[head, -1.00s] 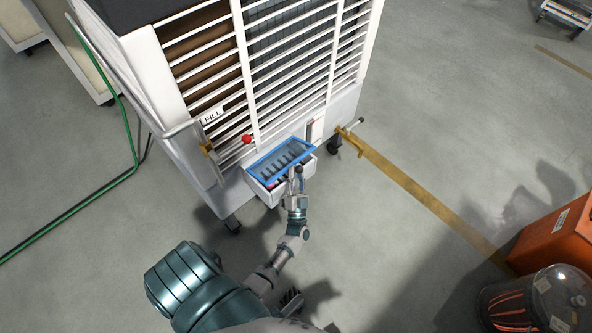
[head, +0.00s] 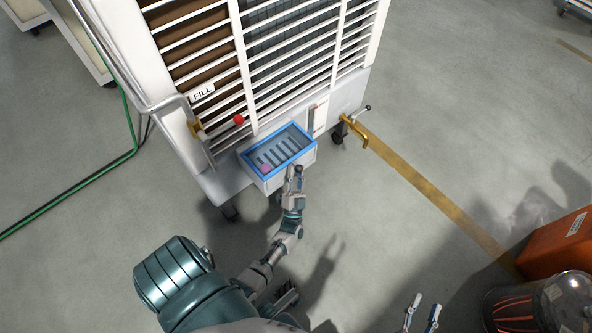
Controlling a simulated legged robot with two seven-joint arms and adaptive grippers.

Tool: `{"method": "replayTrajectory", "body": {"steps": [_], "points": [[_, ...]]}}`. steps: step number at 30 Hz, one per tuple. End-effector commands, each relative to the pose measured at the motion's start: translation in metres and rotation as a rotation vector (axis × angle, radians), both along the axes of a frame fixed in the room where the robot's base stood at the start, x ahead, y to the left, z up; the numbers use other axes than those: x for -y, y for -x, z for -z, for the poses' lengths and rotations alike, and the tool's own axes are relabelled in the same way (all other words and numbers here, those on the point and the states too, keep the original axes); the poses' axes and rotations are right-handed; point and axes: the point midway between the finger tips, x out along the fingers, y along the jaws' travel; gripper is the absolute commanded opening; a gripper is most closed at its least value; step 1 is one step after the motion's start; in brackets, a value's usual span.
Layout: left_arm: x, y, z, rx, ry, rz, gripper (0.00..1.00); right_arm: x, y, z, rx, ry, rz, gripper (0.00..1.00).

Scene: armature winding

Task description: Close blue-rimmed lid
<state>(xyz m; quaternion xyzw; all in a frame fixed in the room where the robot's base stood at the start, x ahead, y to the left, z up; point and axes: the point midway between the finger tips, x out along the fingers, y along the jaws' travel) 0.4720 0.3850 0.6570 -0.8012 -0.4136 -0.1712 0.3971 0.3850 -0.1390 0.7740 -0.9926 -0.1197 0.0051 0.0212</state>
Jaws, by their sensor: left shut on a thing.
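The blue-rimmed lid (head: 305,153) is a clear panel in a bright blue frame. It lies about flat over the white box (head: 273,184) that juts from the front of the white cabinet. Dark slots and a pinkish thing (head: 265,168) show through the panel. My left gripper (head: 295,172) is at the front edge of the lid and shut on it; its fingertips partly cover the rim there. Whether the rim fully touches the box cannot be told. My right gripper (head: 422,309) is at the bottom edge, open and empty, well apart from the box.
The white slatted cabinet (head: 246,70) has a red knob (head: 239,119), a FILL label (head: 202,93) and a brass valve (head: 355,130). A green hose (head: 70,208) runs at left. An orange box (head: 560,243) and a clear-lidded bin (head: 545,300) stand at lower right. Floor between is clear.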

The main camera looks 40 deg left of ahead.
Motion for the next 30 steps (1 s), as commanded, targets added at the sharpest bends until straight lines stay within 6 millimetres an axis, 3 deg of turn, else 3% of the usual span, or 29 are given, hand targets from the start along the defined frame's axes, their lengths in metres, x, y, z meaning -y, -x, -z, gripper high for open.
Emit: {"method": "replayTrajectory", "body": {"steps": [1, 10, 11, 12, 30], "points": [[0.0073, -0.004, 0.0021, -0.008, 0.001, 0.016, 0.0, -0.0002, -0.0002, -0.0003, 0.004, -0.001, 0.0, 0.4], [0.0065, -0.0047, 0.0019, -0.009, 0.001, 0.016, 0.0, -0.0033, -0.0006, -0.0009, 0.005, 0.003, 0.001, 0.4], [0.0064, -0.0047, 0.0019, -0.009, 0.001, 0.016, 0.3, -0.0033, -0.0006, -0.0008, 0.005, 0.003, 0.001, 0.4], [0.0062, -0.0047, 0.0018, -0.009, 0.001, 0.016, 0.4, -0.0032, -0.0006, -0.0008, 0.004, 0.003, 0.001, 0.4], [0.002, 0.001, 0.0041, -0.004, 0.002, 0.006, 0.41, -0.0028, 0.0003, -0.0008, 0.004, 0.005, -0.001, 0.4]]}}
